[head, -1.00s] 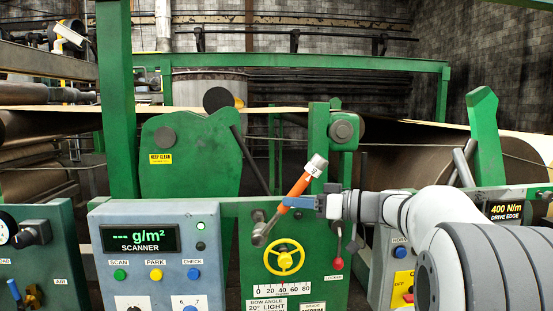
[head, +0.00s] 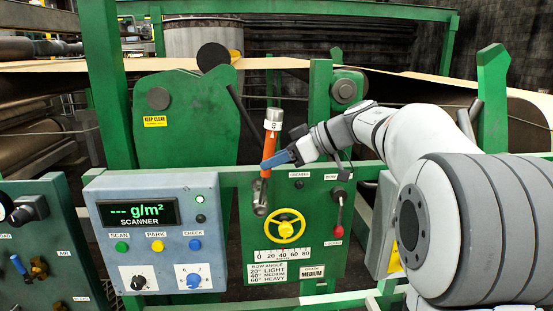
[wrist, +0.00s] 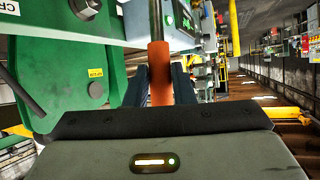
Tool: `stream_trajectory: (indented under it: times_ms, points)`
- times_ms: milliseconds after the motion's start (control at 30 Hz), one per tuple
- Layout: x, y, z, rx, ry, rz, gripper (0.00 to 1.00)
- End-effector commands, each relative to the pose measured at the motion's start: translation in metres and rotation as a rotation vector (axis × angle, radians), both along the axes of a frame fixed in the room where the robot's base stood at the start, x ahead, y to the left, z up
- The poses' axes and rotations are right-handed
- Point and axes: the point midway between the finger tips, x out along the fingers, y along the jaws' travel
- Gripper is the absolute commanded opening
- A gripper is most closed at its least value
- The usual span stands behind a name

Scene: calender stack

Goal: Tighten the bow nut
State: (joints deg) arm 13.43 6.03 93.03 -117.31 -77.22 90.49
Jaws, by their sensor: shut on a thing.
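My gripper (head: 272,162) is shut on the orange handle of a wrench (head: 270,143). The wrench stands nearly upright, its silver end up and its dark metal head down at the upper left of the green panel. In the wrist view the orange handle (wrist: 160,75) runs between my two fingers. I cannot make out the bow nut; the wrench head covers that spot, and I cannot tell whether it is seated on a nut. A yellow handwheel (head: 285,229) is on the green panel (head: 325,262), right of and below the wrench head.
A scale marked 0 to 80 (head: 285,254) and a bow angle label (head: 268,273) are below the handwheel. A red-knobbed lever (head: 338,229) is to the right. The grey scanner box (head: 150,235) stands left. Green frame posts (head: 320,115) rise behind the wrench.

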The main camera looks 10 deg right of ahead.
Motion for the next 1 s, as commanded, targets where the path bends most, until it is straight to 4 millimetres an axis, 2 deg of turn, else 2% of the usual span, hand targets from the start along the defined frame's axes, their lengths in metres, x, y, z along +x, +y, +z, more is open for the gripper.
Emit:
stream_trajectory:
  times_ms: [33, 500, 900, 933, 1000]
  points:
    - [0.003, 0.0, 0.004, 0.001, 0.0, 0.0, 0.0]
    - [0.029, 0.0, 0.003, 0.003, -0.001, 0.001, 0.0]
    - [0.032, 0.0, 0.001, 0.002, -0.002, 0.002, 0.0]
    - [0.032, 0.0, 0.001, 0.002, -0.002, 0.002, 0.21]
    - [0.031, 0.0, 0.001, 0.003, -0.002, 0.003, 0.16]
